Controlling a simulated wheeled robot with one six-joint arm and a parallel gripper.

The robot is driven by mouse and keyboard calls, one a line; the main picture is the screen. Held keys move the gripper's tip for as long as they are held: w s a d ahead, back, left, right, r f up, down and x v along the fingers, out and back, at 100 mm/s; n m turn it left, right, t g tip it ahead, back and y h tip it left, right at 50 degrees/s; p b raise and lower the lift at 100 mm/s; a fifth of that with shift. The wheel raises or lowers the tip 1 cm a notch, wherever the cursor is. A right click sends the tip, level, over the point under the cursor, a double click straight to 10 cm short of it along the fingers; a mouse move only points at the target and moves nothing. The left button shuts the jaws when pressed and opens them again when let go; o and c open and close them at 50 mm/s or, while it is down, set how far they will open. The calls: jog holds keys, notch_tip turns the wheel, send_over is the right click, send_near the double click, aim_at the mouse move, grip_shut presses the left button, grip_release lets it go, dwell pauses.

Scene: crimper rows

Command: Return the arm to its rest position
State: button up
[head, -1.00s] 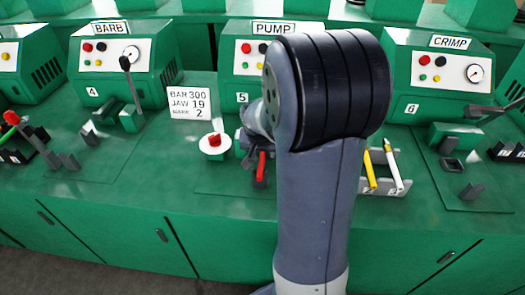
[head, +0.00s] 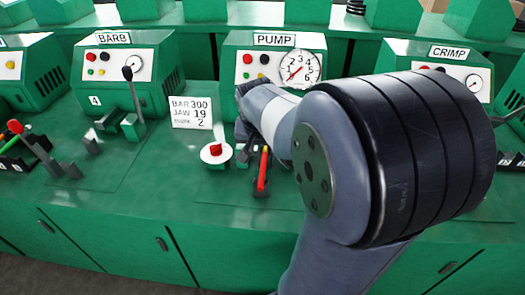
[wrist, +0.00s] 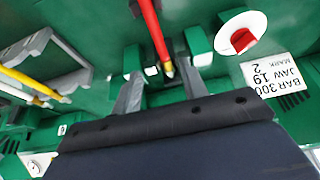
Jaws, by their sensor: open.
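My gripper (wrist: 161,86) is open, with its two grey fingers apart, over the bench at the PUMP station. In the wrist view a red rod (wrist: 152,35) with a brass-coloured tip shows between and beyond the fingers, and I see no finger closed on it. The same red rod (head: 262,170) shows in the head view, just below my gripper. My arm (head: 415,155) is bent, with its large dark joint close to the head camera at right. It hides part of the bench and the CRIMP station.
A white disc with a red knob (head: 216,149) and a sign reading BAR 300, JAW 19 (head: 191,112) are close by. The PUMP machine (head: 240,70) with its gauge stands behind. The BARB machine (head: 75,75) is at left. A rack with a yellow rod (wrist: 32,82) shows in the wrist view.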

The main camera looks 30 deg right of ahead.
aim_at(263, 163)
jog(key=shift+s+r, duration=0.1)
jog(key=shift+r, duration=0.1)
jog(key=x, duration=1.1)
jog(key=shift+f+b, duration=0.2)
jog(key=shift+b, duration=0.15)
notch_tip(263, 163, up, 3)
jog(key=shift+s+f+p, duration=0.1)
jog(key=shift+p, duration=1.1)
jog(key=shift+r+p, duration=0.65)
jog(key=shift+r, duration=0.2)
jog(key=shift+f, duration=0.1)
